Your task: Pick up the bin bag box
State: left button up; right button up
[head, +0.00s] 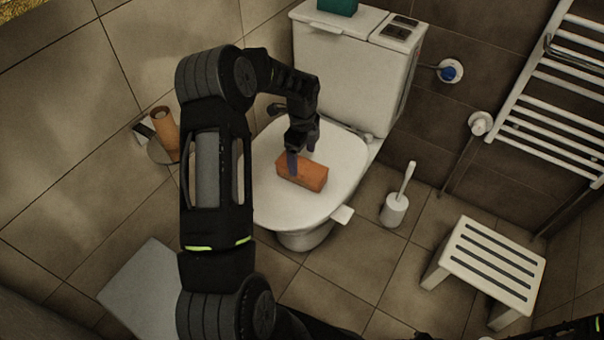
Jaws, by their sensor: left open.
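The orange box (313,178), which looks like the bin bag box, lies flat on the closed white toilet lid (335,205). My left gripper (303,150) reaches down over it from above. Its jaws are open. One finger overlaps the near left side of the box in the picture, and the other shows behind the box's far edge. I cannot tell whether either finger touches it. My right gripper is not in view.
A teal box (338,6) stands on the cistern (345,70). A toilet brush (396,207) and a white slatted stool (487,262) stand on the floor at right. A towel radiator (560,90) is on the right wall. A brown roll (164,128) stands at left.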

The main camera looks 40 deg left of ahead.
aim_at(302, 165)
pick_arm(q)
jog(key=shift+f, duration=0.25)
notch_tip(302, 165, down, 5)
jog(key=shift+f+b, duration=0.1)
jog(key=shift+b, duration=0.3)
dwell(0.5)
jog(key=c, duration=1.3)
jog(key=shift+o, duration=0.2)
jog(key=shift+r, duration=0.25)
jog(key=shift+c, duration=0.8)
notch_tip(302, 165, up, 10)
jog(key=shift+f+p, duration=0.2)
jog(key=shift+p, duration=0.55)
